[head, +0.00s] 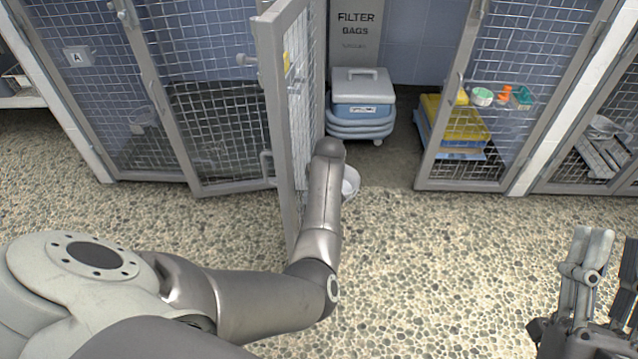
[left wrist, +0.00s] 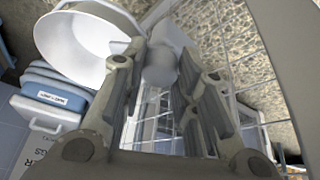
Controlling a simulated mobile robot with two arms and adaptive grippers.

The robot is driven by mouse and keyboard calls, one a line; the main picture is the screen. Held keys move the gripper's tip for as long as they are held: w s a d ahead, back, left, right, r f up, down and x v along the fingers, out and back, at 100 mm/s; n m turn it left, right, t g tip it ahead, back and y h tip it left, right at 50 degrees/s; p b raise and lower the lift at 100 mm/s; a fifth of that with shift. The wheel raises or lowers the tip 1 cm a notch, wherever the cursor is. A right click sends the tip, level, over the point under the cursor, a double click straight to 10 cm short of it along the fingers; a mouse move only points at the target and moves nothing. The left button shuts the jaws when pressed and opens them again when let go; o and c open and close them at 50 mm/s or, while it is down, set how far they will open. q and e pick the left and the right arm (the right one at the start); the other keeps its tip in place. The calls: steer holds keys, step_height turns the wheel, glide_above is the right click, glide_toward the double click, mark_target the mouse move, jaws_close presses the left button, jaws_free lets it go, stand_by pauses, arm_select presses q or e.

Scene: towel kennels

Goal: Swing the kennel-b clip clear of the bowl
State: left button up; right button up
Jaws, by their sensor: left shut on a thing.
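In the left wrist view, a white bowl (left wrist: 85,45) sits at the upper left, and a pale grey clip piece (left wrist: 160,68) lies beside its rim. My left gripper (left wrist: 165,88) has its fingers on either side of this piece and is shut on it. Whether the clip touches the bowl is unclear. In the head view, the bowl's edge (head: 350,183) shows low beside the open mesh door (head: 293,120); my left arm hides the clip and gripper. My right gripper (head: 592,235) is at the lower right, away from the door; its finger gap is unclear.
A blue-grey lidded bin (head: 362,100) stands behind the door. A kennel door with an A label (head: 77,57) is at the left. At the right, a mesh door (head: 470,110) fronts yellow and blue stacked items (head: 455,125). The pebbled floor (head: 440,260) in front is clear.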

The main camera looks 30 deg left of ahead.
arm_select(q)
steer(key=shift+m+p, duration=0.6)
steer(key=shift+p, duration=0.45)
steer(key=shift+s+r+m+h+p, duration=0.1)
steer(key=shift+m+h+p, duration=0.3)
steer(key=shift+p, duration=0.6)
arm_select(e)
step_height(320, 180, down, 18)
steer(key=w+d+r+g+h, duration=0.1)
steer(key=w+d+g+h, duration=0.2)
steer(key=g, duration=0.8)
arm_select(q)
steer(key=shift+a+m+t+p, duration=0.1)
steer(key=shift+m+t+p, duration=0.2)
steer(key=shift+m+p, duration=0.55)
steer(key=shift+m+h+p, duration=0.3)
steer(key=shift+m+p, duration=0.15)
steer(key=shift+p, duration=0.55)
arm_select(e)
steer(key=s+d+f+g+h, duration=0.1)
steer(key=s+d+f+g, duration=0.1)
steer(key=s+f+g, duration=0.3)
steer(key=s+d+f+m+g+h, duration=0.1)
steer(key=s+f+g, duration=0.4)
steer(key=s, duration=0.6)
steer(key=shift+d+f+g+h, duration=0.45)
steer(key=shift+d+h, duration=0.25)
steer(key=shift+h, duration=0.1)
